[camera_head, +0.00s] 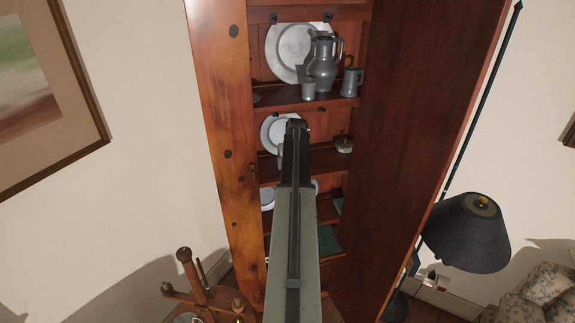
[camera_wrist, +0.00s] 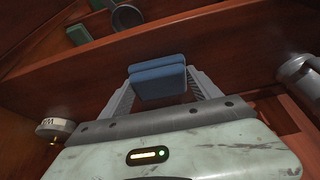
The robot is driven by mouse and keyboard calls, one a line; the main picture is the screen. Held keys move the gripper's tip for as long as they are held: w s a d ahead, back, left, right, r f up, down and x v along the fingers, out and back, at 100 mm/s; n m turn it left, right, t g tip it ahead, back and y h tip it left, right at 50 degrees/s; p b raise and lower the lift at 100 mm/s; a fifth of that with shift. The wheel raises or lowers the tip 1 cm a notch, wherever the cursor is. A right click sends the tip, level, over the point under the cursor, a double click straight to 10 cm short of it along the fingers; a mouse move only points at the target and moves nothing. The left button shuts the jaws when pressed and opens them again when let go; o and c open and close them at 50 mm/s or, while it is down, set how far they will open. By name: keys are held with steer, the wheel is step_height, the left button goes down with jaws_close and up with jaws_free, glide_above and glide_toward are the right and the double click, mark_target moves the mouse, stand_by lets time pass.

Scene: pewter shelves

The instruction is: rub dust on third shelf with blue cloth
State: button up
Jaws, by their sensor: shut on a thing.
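My gripper (camera_wrist: 160,88) is shut on a blue cloth (camera_wrist: 158,76), a folded pad held between the two ribbed fingers in the wrist view. A brown wooden board (camera_wrist: 235,35) lies just beyond the cloth; I cannot tell whether they touch. In the head view my arm reaches into the wooden cabinet, and its dark end (camera_head: 297,126) is near the middle shelves. The cloth is hidden there. Shelf boards show at several heights, including an upper one (camera_head: 285,97) and a lower one (camera_head: 325,163). I cannot make out dust in either view.
A pewter pitcher (camera_head: 322,66), plate (camera_head: 288,50), cup (camera_head: 308,89) and mug (camera_head: 350,82) stand on the upper shelf. A small lidded pot (camera_head: 344,144) sits right of my arm's end. The cabinet's side walls leave little room sideways. A black lamp (camera_head: 468,235) stands at right.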

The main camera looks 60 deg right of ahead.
mark_target(313, 164)
steer(key=shift+s+d, duration=2.4)
steer(key=shift+d, duration=0.05)
steer(key=shift+s+d, duration=1.15)
steer(key=shift+s, duration=0.1)
steer(key=shift+r, duration=0.1)
steer(key=shift+d, duration=0.1)
steer(key=shift+w+a+f, duration=0.2)
steer(key=shift+w+a, duration=0.9)
steer(key=shift+a, duration=0.2)
steer(key=shift+w+a+r, duration=0.15)
steer(key=shift+w+a, duration=2.35)
steer(key=shift+w, duration=0.25)
steer(key=shift+w+a, duration=1.2)
steer(key=shift+a, duration=0.1)
